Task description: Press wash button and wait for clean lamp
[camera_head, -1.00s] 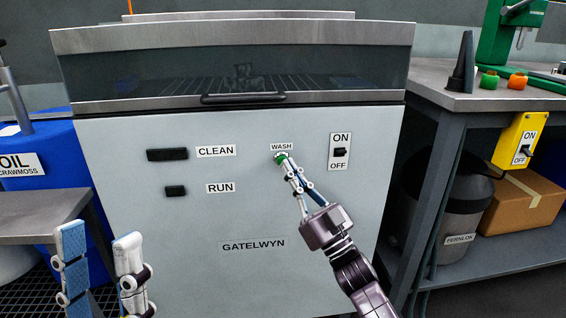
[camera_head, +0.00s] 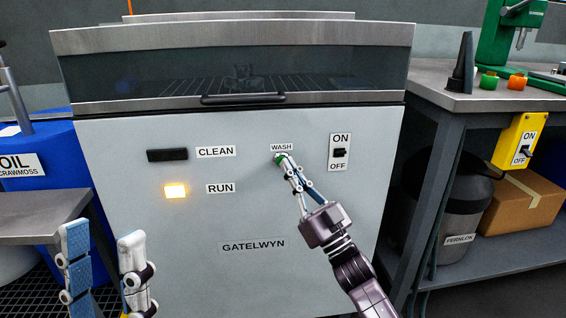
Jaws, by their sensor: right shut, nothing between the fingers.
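The grey washer cabinet (camera_head: 330,240) stands ahead with its lid closed. The green wash button (camera_head: 280,161) sits under the WASH label, partly hidden by my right gripper. My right gripper (camera_head: 284,158) is shut and empty, with its fingertips at the button, seemingly touching it. The clean lamp (camera_head: 167,155) is dark. The run lamp (camera_head: 175,191) below it glows yellow. My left gripper (camera_head: 103,240) is at the lower left, well away from the panel, with its two fingers apart and nothing between them.
An ON/OFF switch (camera_head: 340,153) is on the panel right of the button. A metal workbench (camera_head: 430,80) with a yellow switch box (camera_head: 516,141) stands at right. A blue oil drum (camera_head: 50,185) and a low grey table (camera_head: 40,215) are at left.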

